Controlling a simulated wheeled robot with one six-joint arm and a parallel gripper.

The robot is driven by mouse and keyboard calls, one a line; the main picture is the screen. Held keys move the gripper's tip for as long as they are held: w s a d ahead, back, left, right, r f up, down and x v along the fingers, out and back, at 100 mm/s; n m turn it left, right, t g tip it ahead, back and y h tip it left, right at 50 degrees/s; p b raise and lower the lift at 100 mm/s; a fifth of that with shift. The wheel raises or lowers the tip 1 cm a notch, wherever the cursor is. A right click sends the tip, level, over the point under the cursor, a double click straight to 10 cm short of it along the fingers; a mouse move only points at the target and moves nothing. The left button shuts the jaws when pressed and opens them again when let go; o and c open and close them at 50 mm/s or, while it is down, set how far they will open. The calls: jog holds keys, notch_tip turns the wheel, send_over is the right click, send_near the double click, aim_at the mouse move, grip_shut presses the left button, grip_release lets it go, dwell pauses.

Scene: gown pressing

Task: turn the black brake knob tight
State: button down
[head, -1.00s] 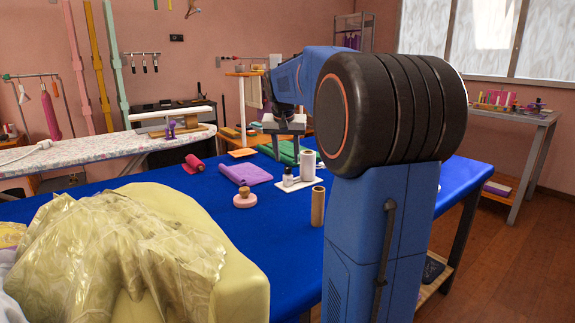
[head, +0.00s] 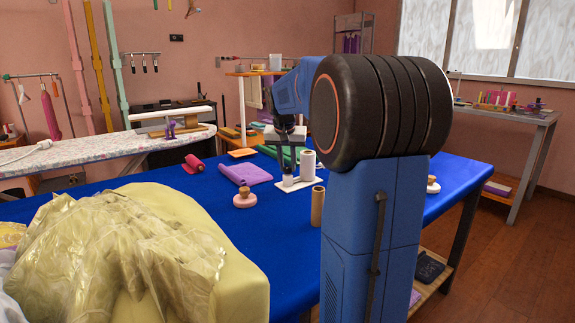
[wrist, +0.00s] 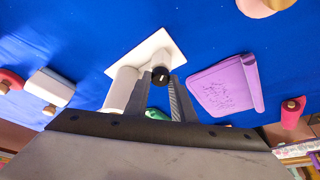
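A black knob (wrist: 160,75) with a small light mark sits on top of a short white post on a white plate (wrist: 150,46) in the wrist view. A white roll (wrist: 121,88) stands beside it on the same plate. My gripper (wrist: 160,84) is open, pointing down, with one finger to each side of the knob; contact cannot be told. In the head view my gripper (head: 287,172) is over the white plate (head: 299,185), left of the white roll (head: 307,166), and hides the knob.
A pink-based stamp-like item (head: 244,197) and a brown tube (head: 317,206) stand nearer. A red roll (head: 193,164) lies farther left. Yellowish sheer fabric (head: 110,250) covers the near left.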

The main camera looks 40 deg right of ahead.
jog(key=shift+m, duration=0.3)
jog(key=m, duration=0.1)
jog(key=m+g, duration=0.1)
jog(key=shift+w+a+m+h, duration=0.1)
jog(key=shift+w+m+h, duration=0.05)
jog(key=shift+m+h, duration=0.15)
jog(key=m+g, duration=0.1)
jog(key=m, duration=0.2)
jog(key=shift+w+m, duration=0.1)
jog(key=shift+m, duration=0.2)
jog(key=m+g, duration=0.1)
jog(key=m, duration=0.2)
jog(key=shift+w+m+g+h, duration=0.1)
jog(key=shift+m+g+h, duration=0.2)
jog(key=shift+g, duration=0.1)
jog(key=shift+w+m+g+y, duration=0.1)
jog(key=shift+m+g+y, duration=0.4)
jog(key=shift+m, duration=1.3)
jog(key=c, duration=1.5)
grip_release()
jog(key=shift+r, duration=0.1)
jog(key=v, duration=1.7)
jog(key=shift+w+a, duration=0.25)
jog(key=shift+w, duration=0.05)
